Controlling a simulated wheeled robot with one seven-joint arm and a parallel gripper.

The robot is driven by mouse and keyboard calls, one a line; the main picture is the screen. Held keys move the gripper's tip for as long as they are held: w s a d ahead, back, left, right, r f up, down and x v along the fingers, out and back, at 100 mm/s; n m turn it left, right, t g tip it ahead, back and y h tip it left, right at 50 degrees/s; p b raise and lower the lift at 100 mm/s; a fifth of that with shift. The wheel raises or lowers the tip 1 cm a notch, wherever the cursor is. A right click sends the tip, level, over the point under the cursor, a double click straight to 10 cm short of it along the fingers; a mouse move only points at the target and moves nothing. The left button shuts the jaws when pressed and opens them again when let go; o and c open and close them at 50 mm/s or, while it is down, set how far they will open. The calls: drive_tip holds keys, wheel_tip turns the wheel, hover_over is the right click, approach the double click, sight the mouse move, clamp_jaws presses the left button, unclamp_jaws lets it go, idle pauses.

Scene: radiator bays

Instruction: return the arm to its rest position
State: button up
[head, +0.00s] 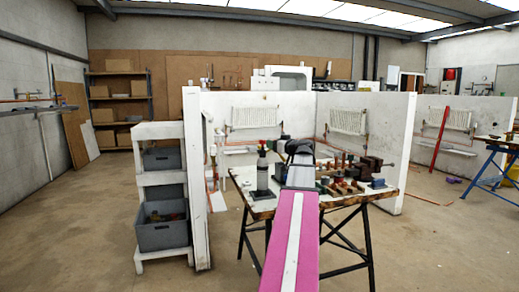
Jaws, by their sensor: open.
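My arm, pink with a white stripe, reaches forward from the bottom middle of the head view, over the workbench. My gripper (298,148) is the dark end of the arm, small and seen from behind, in front of the white bay wall. It is open; its fingers are hard to make out, and I see nothing held in it. The gap between it and the things on the bench cannot be told exactly.
The workbench (258,206) on black trestles carries a dark bottle (262,172), tools and several fittings. White bay walls (360,130) with radiators stand behind. A white shelf (158,192) with grey crates (162,236) is at left. Concrete floor is free on both sides.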

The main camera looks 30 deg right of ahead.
drive_tip(key=w+a+f+g+y, duration=0.2)
drive_tip(key=a+f+g, duration=0.7)
drive_tip(key=a+f, duration=1.8)
drive_tip(key=s+a+f+m+g+h, duration=0.1)
drive_tip(key=s+a+f+g, duration=0.3)
drive_tip(key=s+a+f, duration=0.4)
drive_tip(key=s+a+f+g+h, duration=0.3)
drive_tip(key=s+a+f, duration=0.6)
drive_tip(key=f, duration=0.7)
drive_tip(key=shift+s+a+f+m+g+h, duration=0.3)
drive_tip(key=shift+a+m+g+h, duration=0.1)
drive_tip(key=shift+a+g, duration=0.4)
drive_tip(key=shift+d, duration=0.1)
